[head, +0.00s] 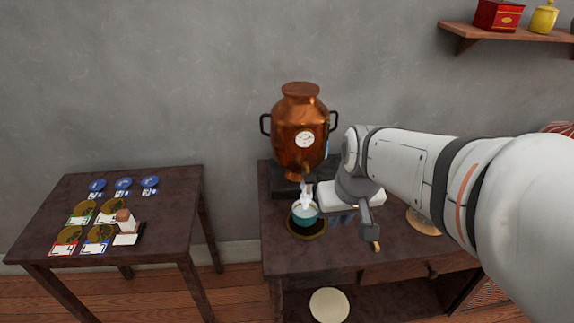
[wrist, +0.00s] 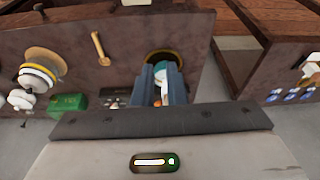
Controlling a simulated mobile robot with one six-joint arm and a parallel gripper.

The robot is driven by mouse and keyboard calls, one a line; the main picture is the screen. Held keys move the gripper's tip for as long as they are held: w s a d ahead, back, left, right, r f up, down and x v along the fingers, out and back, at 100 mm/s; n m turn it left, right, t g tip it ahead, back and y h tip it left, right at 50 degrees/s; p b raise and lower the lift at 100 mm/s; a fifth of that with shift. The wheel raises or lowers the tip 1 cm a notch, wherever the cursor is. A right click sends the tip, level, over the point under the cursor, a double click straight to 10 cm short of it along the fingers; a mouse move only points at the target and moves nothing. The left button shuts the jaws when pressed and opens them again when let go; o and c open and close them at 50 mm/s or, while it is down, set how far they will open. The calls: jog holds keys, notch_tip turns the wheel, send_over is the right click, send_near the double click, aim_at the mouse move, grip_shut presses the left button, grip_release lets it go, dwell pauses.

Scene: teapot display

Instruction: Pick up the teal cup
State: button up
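The teal cup (head: 305,213) stands upright on a dark round mat with a gold rim (head: 322,229), below the copper urn's tap. A white wisp shows over its mouth. My gripper (head: 332,217) is just right of the cup in the head view, low and pointing at it. In the wrist view, the two fingers of my gripper (wrist: 161,72) are apart, and part of the cup (wrist: 160,66) shows at the gap between their tips. The fingers hide much of the cup there. I cannot tell whether they touch it.
The copper urn (head: 299,140) stands close behind the cup. A gold-coloured utensil (wrist: 100,46) lies on the dark table, and a green box (wrist: 67,103) stands farther off. A side table (head: 165,222) with blue dishes and cards is at left, across a gap.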

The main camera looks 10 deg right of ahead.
jog(key=n+t+b, duration=0.1)
jog(key=b, duration=0.8)
send_near(309, 214)
jog(key=s+d, duration=0.2)
jog(key=d, duration=0.3)
jog(key=x, duration=0.3)
jog(key=w+x, duration=0.1)
jog(key=x, duration=0.3)
jog(key=shift+w+b, duration=0.1)
jog(key=shift+b, duration=0.25)
grip_shut()
jog(key=shift+r, duration=0.1)
